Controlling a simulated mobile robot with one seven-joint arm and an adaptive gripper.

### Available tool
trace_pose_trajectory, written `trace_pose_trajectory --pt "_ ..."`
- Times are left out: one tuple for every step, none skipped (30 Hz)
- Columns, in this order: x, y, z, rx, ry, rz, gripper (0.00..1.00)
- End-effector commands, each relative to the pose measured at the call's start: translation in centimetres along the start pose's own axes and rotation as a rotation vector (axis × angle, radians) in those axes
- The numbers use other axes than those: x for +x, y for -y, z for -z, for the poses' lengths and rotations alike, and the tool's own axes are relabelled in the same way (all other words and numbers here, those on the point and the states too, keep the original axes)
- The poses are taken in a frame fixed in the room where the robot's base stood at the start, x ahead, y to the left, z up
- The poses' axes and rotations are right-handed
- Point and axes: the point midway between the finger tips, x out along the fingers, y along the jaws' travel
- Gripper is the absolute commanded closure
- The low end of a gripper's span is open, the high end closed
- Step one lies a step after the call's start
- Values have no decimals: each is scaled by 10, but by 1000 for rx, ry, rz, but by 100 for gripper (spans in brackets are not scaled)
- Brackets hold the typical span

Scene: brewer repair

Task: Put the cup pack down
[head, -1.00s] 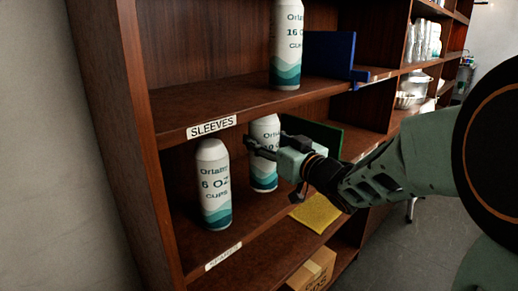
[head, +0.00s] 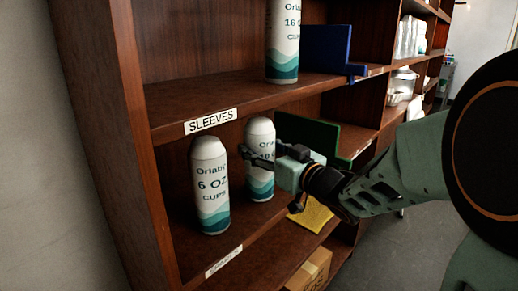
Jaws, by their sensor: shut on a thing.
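The cup pack (head: 262,187) is a white cylinder with a domed top and a teal wave near its base. It is upright over the middle shelf, behind and right of a similar pack marked 6 Oz (head: 210,185). My gripper (head: 257,158) reaches in from the right with its dark fingers across the pack's upper middle, shut on it. The fingers hide part of its lettering. Its base is at or very near the shelf board; I cannot tell whether it touches.
A 16 Oz pack (head: 282,40) and a blue divider (head: 326,50) stand on the shelf above, labelled SLEEVES (head: 210,121). A green divider (head: 308,133) is behind my gripper. A yellow item (head: 314,214) lies below it. A cardboard box (head: 311,270) sits lower down.

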Motion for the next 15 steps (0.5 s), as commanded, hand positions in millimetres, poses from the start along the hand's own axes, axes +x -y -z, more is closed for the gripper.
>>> trace_pose_trajectory --pt "0 0 -1 -1 -2 1 83" --pt "0 0 -2 -1 -2 1 83" --pt "0 0 -4 0 0 0 47" --pt "0 0 -3 0 0 1 43" --pt "0 0 -3 0 0 1 40" --pt "0 0 -3 0 0 1 36" --pt "0 0 -3 0 0 1 32" --pt "0 0 -3 0 0 1 30" --pt "0 0 -3 0 0 1 30" --pt "0 0 -3 0 0 1 30" --pt "0 0 -3 0 0 1 30" --pt "0 0 -3 0 0 1 30" --pt "0 0 -3 0 0 1 30" --pt "0 0 -3 0 0 1 30" --pt "0 0 -3 0 0 1 30"
